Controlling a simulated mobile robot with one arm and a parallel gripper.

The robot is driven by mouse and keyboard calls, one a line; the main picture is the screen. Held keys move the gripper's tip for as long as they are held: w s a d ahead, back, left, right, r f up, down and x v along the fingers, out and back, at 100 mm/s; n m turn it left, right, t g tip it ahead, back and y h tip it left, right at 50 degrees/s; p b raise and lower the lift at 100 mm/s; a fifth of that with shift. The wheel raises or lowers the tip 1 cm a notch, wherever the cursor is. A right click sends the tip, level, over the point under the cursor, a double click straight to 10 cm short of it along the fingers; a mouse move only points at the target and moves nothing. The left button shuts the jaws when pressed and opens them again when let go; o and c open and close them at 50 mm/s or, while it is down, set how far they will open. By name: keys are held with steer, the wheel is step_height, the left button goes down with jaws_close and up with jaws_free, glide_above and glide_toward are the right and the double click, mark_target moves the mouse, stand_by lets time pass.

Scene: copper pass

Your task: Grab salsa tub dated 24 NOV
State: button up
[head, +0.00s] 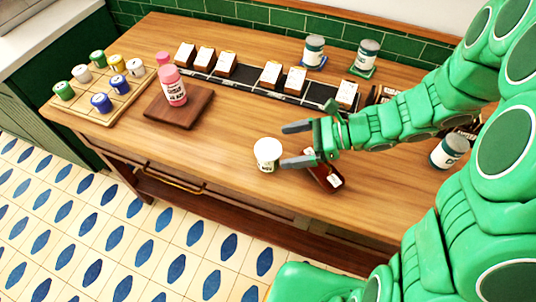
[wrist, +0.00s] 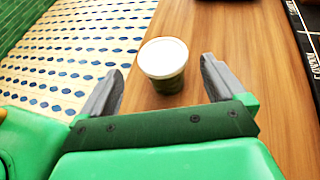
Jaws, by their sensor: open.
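A tub (head: 267,153) with a white lid stands upright near the front edge of the wooden counter. In the wrist view its lid and dark green body (wrist: 165,80) show between the fingers, a little beyond them. Its date cannot be read. My gripper (head: 285,146) is open and empty, just to the right of the tub in the head view, with its fingers pointing at it. Other lidded tubs stand at the back, one at the left (head: 314,50) and one on a green mat (head: 367,55). Another tub (head: 449,151) is at the right. Their dates are unreadable.
A dark red labelled object (head: 325,178) lies just below my gripper. A pink bottle (head: 174,88) stands on a dark board (head: 186,114). A wooden tray (head: 84,105) holds several small tubs. A black rail (head: 250,86) carries several cards. The counter left of the tub is clear.

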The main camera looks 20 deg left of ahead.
mark_target(274, 148)
steer(key=shift+x, duration=3.45)
steer(key=shift+w+f, duration=0.15)
steer(key=shift+w, duration=0.05)
steer(key=c, duration=1.1)
